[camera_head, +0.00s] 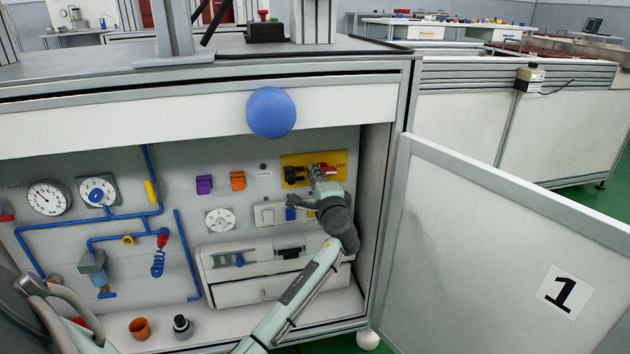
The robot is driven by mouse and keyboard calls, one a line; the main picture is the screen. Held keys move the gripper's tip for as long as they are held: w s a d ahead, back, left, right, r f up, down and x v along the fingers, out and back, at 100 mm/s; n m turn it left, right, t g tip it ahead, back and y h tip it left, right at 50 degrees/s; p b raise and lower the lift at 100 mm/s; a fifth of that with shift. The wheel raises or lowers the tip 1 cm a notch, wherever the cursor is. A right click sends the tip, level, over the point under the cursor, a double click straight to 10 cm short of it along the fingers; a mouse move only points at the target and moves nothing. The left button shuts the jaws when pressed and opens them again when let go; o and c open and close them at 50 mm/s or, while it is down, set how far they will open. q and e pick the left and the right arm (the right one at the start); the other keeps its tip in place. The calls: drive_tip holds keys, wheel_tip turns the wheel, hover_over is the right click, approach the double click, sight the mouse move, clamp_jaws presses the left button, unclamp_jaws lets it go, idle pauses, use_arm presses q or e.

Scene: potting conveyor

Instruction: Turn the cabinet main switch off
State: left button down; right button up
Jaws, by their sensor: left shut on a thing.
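The main switch is a yellow plate (300,160) on the cabinet's back panel at the upper right, with a black part (293,175) on its left and "OFF" lettering at its right end. A red handle (329,170) shows at the right of the plate, close to the lettering. My left gripper (318,172) reaches up from below and is shut at the red handle. Its fingers cover part of the handle and plate, so the handle's exact angle is hard to tell. My right gripper is not in view.
The open cabinet door (480,250), marked 1, stands at the right. A blue ball-like knob (271,113) sits above the opening. Blue pipes, gauges and a white dial (220,220) fill the panel. A drawer unit (262,290) lies below the gripper.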

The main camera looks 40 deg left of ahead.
use_arm(q)
drive_tip(key=shift+d+f+n, duration=0.1)
drive_tip(key=shift+f+n, duration=0.05)
drive_tip(key=shift+n, duration=0.15)
idle(0.4)
drive_tip(key=c, duration=1.5)
unclamp_jaws()
drive_tip(key=shift+c, duration=0.2)
drive_tip(key=v, duration=1.2)
